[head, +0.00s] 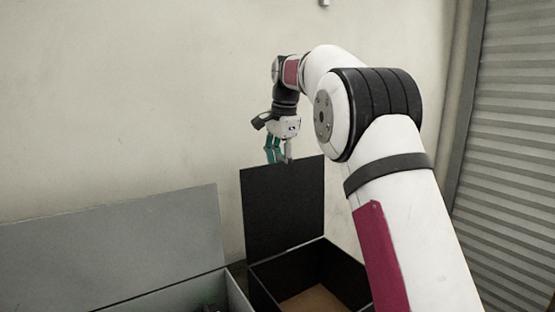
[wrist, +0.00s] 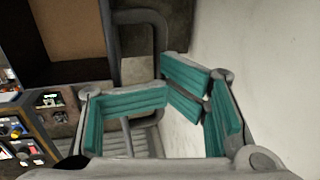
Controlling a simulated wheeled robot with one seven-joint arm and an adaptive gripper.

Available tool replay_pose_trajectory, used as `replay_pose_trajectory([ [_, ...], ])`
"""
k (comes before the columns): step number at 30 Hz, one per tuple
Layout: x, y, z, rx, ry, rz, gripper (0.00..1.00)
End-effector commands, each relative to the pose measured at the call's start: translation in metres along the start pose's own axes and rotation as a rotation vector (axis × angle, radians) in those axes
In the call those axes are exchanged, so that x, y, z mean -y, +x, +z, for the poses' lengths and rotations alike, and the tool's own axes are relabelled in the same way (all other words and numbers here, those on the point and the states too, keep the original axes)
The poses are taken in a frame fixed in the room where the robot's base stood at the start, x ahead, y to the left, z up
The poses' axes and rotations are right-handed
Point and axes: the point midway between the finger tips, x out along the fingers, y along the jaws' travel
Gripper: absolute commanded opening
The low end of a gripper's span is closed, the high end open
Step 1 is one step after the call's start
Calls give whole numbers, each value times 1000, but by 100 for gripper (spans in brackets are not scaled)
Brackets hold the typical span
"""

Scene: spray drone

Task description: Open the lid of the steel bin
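The grey, steel-looking bin (head: 238,296) is at the bottom left of the head view. Its wide grey lid (head: 110,245) stands raised, leaning back toward the wall. My gripper (head: 278,158) hangs fingers-down to the right of that lid, at about the height of the top edge of a black bin's raised lid (head: 284,208). I cannot tell whether it touches that black lid. The teal-padded fingers (wrist: 166,85) are partly curled, with nothing seen held between them. How far their tips are apart is unclear.
The black bin (head: 262,292) stands right of the grey one, with a brown floor inside. A container with several small items (wrist: 48,98) shows at left in the wrist view. The pale wall (head: 120,90) is close behind; a ribbed shutter (head: 515,150) is at right.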

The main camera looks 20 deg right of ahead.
Motion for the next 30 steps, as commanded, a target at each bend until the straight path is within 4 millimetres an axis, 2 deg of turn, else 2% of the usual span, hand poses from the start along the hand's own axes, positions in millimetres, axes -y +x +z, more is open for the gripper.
replay_pose_trajectory([
  [1,-5,13,-2,6,5,31,30],
  [13,-4,7,-2,5,5,26,30],
  [22,-2,-43,-1,4,3,14,30],
  [30,-2,-68,0,4,2,13,30],
])
